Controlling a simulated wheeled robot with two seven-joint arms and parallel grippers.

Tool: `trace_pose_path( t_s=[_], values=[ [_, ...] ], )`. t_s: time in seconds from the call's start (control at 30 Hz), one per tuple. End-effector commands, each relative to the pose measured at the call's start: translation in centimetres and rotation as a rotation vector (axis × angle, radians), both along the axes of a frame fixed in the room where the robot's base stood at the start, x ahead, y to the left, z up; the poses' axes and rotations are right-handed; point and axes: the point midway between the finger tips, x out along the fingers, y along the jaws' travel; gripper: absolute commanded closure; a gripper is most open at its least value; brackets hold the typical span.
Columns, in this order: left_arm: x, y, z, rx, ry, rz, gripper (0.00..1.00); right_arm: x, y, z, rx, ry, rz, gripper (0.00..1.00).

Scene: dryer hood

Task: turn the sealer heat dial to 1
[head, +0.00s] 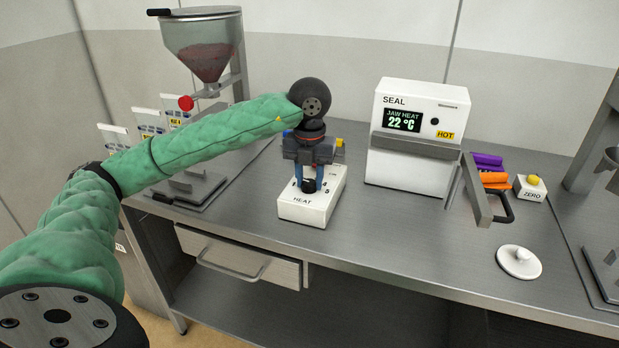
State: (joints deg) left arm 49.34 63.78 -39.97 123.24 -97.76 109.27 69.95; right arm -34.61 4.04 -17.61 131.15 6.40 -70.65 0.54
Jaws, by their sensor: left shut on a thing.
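The heat dial's white box (303,212), marked HEAT, sits on the steel bench left of the sealer. My left gripper (309,188) points down over the box and is shut on the dial, which is mostly hidden by the fingers. The dial's setting cannot be read; the scale marks are partly covered. The white sealer (411,170) stands to the right, its display (403,121) reading JAW HEAT 22 °C, with a yellow HOT label. My right gripper is not in view.
A hopper (205,50) with a red knob stands at the back left. Purple and orange rolls (490,170), a ZERO button box (529,188) and a white lid (519,262) are at the right. The bench front (400,245) is clear.

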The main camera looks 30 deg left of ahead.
Motion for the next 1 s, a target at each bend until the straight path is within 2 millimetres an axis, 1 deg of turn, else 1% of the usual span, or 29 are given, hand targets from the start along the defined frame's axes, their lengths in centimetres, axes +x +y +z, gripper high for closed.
trace_pose_path(
  t_s=[0.03, 0.07, 0.1, 0.17, 0.43, 0.57, 0.73, 0.9, 1.0],
  values=[
    [0.1, 0.1, 0.3, 0.001, -0.005, 0.004, 0.91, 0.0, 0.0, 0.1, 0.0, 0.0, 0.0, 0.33],
    [0.1, 0.1, 0.3, 0.001, -0.005, 0.003, 0.66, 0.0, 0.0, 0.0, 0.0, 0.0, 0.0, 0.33],
    [0.1, 0.1, 0.3, 0.001, -0.005, 0.003, 0.59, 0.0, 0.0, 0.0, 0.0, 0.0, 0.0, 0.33],
    [0.1, 0.1, 0.2, 0.0, -0.004, 0.003, 0.47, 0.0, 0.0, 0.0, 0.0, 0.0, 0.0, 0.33],
    [0.1, 0.0, 0.1, 0.001, -0.002, 0.001, 0.47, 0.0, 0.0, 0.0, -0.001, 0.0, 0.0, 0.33],
    [0.1, 0.0, 0.7, 0.0, -0.003, 0.001, 0.47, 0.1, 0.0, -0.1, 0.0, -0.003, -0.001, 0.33],
    [0.1, 0.0, 2.9, -0.001, -0.004, 0.001, 0.47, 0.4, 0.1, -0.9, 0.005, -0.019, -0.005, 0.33],
    [0.1, 0.1, 5.8, 0.0, -0.005, 0.001, 0.47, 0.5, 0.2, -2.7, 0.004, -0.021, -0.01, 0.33],
    [0.1, 0.1, 6.6, 0.0, -0.004, 0.001, 0.47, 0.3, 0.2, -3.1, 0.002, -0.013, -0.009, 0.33]
  ],
)
